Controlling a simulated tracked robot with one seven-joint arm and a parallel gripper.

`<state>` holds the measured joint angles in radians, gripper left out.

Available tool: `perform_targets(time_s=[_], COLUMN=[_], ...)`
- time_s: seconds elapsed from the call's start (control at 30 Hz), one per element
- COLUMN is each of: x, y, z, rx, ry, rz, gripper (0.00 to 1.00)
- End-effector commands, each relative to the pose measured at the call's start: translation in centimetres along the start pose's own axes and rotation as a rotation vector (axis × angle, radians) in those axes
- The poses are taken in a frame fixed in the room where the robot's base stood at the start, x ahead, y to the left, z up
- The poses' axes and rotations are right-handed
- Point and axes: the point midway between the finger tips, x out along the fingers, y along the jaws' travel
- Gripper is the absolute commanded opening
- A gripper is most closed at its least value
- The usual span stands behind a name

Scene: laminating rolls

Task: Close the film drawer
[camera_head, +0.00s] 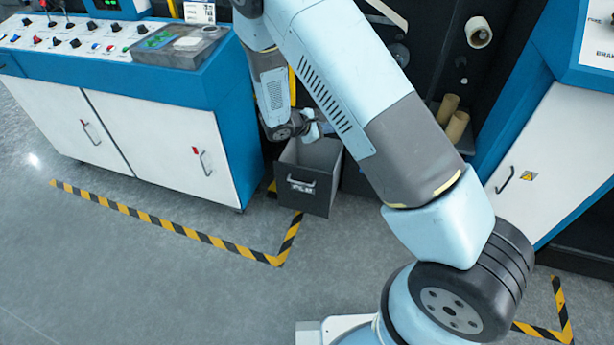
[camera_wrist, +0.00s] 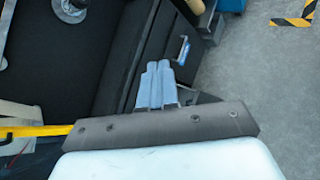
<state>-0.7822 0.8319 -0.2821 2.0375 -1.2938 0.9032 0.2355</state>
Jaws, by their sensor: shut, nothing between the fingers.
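The film drawer (camera_head: 308,188) is a dark grey open-topped box. In the head view it stands pulled out of the black machine, with a metal handle (camera_head: 301,184) and a label on its front. My gripper (camera_head: 314,128) is above the rear part of the drawer, close to its rim; I cannot tell whether it touches. In the wrist view the two pale blue fingers (camera_wrist: 158,70) lie together, shut and empty. A dark panel with a metal handle (camera_wrist: 183,50) shows beyond them; I cannot tell whether it belongs to this drawer.
A blue and white control cabinet (camera_head: 165,140) stands left of the drawer. Tan rolls (camera_head: 452,117) sit in the black machine to the right. Another white cabinet (camera_head: 535,150) is at far right. The grey floor (camera_head: 190,275) in front is clear, with black-and-yellow tape (camera_head: 180,228).

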Motion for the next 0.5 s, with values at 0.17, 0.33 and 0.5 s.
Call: perform_targets(time_s=[0.17, 0.33, 0.5], x=[1.0, 1.8, 2.6], y=[-2.0, -4.2, -7.0], z=[-6.0, -11.3, -16.5], rx=[-0.166, -0.321, -0.477], ry=[-0.013, -0.018, -0.017], rz=[0.124, 0.244, 0.367], gripper=[0.0, 0.0, 0.0])
